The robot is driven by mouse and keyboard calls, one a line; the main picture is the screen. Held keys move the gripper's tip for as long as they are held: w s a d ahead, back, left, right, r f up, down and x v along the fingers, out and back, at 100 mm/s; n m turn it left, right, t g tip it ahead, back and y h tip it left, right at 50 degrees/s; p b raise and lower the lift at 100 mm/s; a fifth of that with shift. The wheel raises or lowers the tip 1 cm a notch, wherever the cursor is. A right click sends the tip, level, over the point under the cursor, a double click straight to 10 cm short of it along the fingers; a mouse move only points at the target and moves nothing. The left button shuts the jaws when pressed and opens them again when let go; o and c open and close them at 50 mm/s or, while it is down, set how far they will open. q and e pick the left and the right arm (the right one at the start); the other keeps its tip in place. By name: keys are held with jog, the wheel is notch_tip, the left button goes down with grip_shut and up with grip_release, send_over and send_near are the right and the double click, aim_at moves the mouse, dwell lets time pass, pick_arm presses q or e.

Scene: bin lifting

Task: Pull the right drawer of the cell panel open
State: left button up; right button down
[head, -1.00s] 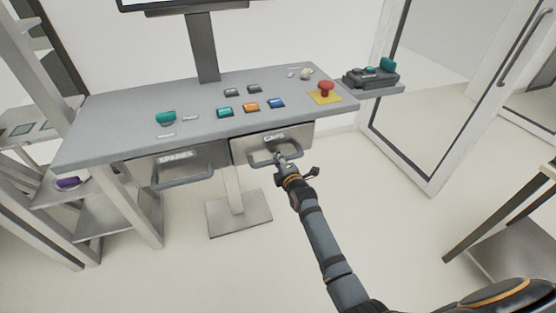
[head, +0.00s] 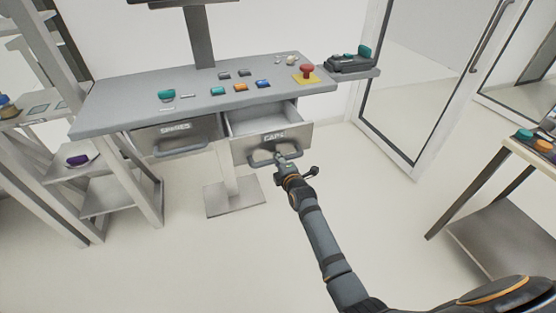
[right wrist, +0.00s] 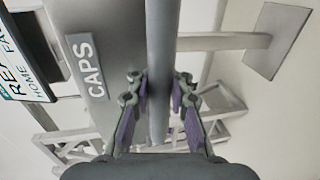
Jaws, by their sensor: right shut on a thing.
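The right drawer (head: 300,138), labelled CAPS, is pulled partly out of the cell panel (head: 130,108), and its empty-looking inside shows from above. Its grey bar handle (head: 262,158) is on the front face. My right gripper (head: 283,160) is at that handle. In the right wrist view the handle bar (right wrist: 160,70) runs between the purple-padded fingers of my right gripper (right wrist: 160,110), which is shut on it. The CAPS label (right wrist: 86,68) shows beside it. The left drawer (head: 178,135), labelled SPARES, is shut. My left gripper is not in view.
A shelf rack (head: 120,165) stands left, a table (head: 535,150) right. The floor before the drawer is clear.

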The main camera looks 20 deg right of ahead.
jog(key=shift+w, duration=0.2)
jog(key=c, duration=1.5)
grip_release()
jog(key=shift+r, duration=0.1)
jog(key=shift+c, duration=0.2)
jog(key=shift+o, duration=1.1)
jog(key=shift+s, duration=0.1)
jog(key=shift+o, duration=0.5)
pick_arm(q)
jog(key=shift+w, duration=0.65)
pick_arm(e)
jog(key=s+r, duration=0.2)
jog(key=s, duration=0.9)
jog(key=shift+s+d+r, duration=0.15)
jog(key=shift+s+d, duration=0.05)
jog(key=shift+s, duration=0.2)
